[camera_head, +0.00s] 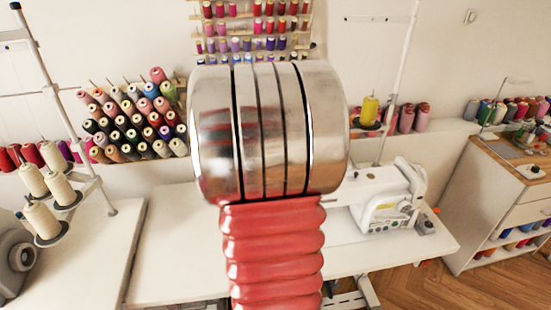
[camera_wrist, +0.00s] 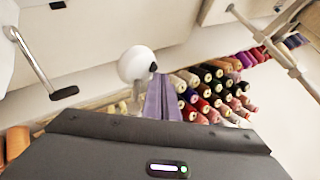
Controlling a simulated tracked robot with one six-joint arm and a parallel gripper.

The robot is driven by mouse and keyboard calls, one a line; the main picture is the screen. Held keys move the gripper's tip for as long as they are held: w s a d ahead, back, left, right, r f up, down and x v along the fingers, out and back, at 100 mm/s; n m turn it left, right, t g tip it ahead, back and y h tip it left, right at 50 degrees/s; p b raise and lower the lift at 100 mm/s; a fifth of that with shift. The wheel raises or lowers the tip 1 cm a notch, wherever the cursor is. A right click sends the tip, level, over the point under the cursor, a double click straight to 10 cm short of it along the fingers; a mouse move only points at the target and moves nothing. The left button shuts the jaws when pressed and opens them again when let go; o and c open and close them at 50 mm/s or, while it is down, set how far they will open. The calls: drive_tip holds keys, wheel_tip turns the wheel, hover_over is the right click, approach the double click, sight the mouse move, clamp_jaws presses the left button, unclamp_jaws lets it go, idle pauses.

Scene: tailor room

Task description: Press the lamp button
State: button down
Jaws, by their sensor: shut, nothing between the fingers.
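My gripper (camera_wrist: 163,82) reaches up from its dark body in the wrist view. Its narrow purple-grey fingers appear together, with nothing held between them. A white round object (camera_wrist: 136,64) sits just left of the fingertips and may be the lamp; I cannot be sure. A small dark spot shows at its right edge, close to the fingertips. I cannot tell whether that is the button, or whether the fingers touch it. No lamp or button can be made out in the head view, where a large chrome and red ribbed part of my arm hides the middle.
A white sewing machine (camera_head: 392,205) stands on a white table (camera_head: 165,245). A cone-thread stand (camera_head: 60,190) is at left, a shelf unit (camera_head: 500,205) at right. Wooden floor (camera_head: 420,287) is clear at lower right.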

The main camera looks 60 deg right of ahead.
drive_tip(key=shift+f, duration=0.45)
idle(0.4)
drive_tip(key=shift+r, duration=0.45)
wheel_tip(320, 180, up, 6)
idle(1.0)
idle(0.6)
